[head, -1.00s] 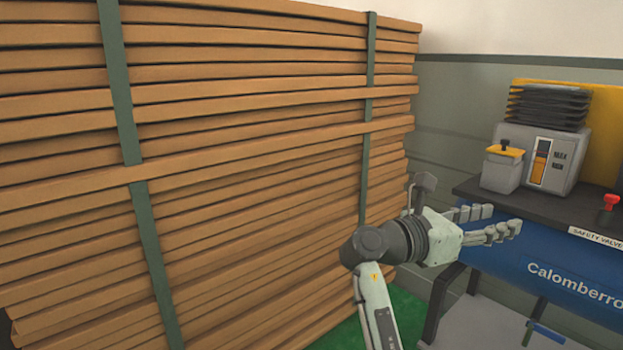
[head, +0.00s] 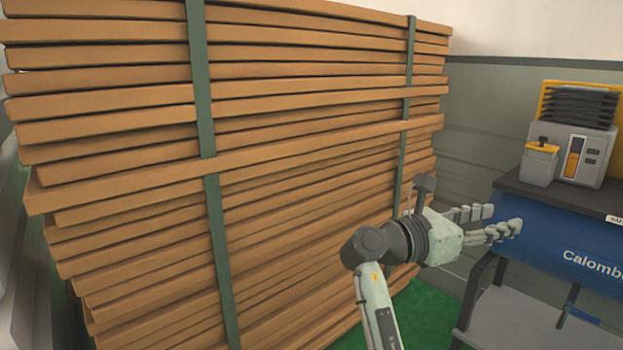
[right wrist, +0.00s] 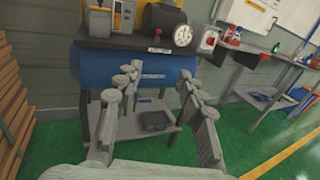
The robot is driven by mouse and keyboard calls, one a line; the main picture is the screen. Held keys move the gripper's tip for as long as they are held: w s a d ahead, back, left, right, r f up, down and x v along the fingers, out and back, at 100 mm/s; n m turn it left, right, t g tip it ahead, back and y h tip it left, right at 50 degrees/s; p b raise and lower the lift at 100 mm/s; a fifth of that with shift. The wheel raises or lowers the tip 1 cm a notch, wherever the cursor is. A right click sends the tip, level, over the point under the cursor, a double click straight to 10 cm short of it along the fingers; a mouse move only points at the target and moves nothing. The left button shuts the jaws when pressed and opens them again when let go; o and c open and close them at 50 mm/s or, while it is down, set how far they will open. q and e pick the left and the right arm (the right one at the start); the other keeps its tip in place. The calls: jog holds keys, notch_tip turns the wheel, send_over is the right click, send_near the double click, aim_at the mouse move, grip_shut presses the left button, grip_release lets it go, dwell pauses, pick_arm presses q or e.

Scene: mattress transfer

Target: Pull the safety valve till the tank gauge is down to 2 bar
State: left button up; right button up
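The blue tank (head: 548,236) stands at the right of the head view, cut by the edge. It also shows in the right wrist view (right wrist: 110,66). My right gripper (head: 506,221) is open and empty, in front of the tank's left end in the head view. In the right wrist view its fingers (right wrist: 158,78) are spread before the tank. My left gripper is not in view.
A tall strapped stack of brown slats (head: 300,130) fills the left and middle. A grey control unit (head: 585,155) stands on the tank's black top. A grey box with a red button (right wrist: 208,41) and a side bench (right wrist: 260,58) are to the right. Green floor (right wrist: 240,140) is clear.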

jog(key=d+g+h, duration=0.5)
jog(key=d+g, duration=0.2)
jog(key=d, duration=2)
jog(key=w+f+m+t+y, duration=0.5)
jog(key=w+f, duration=0.1)
jog(key=f, duration=0.4)
jog(key=w+a+f+m+t+y, duration=0.2)
jog(key=w+a+f+m+y, duration=0.3)
jog(key=a+f+m+y, duration=0.3)
jog(key=w+a+f+m+t+y, duration=0.2)
jog(key=w+a+f+m+y, duration=0.3)
jog(key=a+f+m, duration=0.3)
jog(key=s+a+f+g+y, duration=0.1)
jog(key=s+a+f, duration=0.3)
jog(key=s+f, duration=0.7)
jog(key=s+a+f+n+g+y, duration=0.1)
jog(key=s+a+f, duration=0.4)
jog(key=s+f, duration=0.6)
jog(key=s, duration=0.4)
jog(key=shift+g, duration=0.4)
jog(key=shift+o, duration=0.5)
jog(key=s+a+f, duration=0.1)
jog(key=s+a, duration=0.1)
jog(key=s, duration=0.5)
jog(key=s+a+f+g+y, duration=0.1)
jog(key=s+a+f, duration=0.1)
jog(key=s, duration=0.6)
jog(key=shift+s+f+g, duration=0.2)
jog(key=shift+g, duration=0.1)
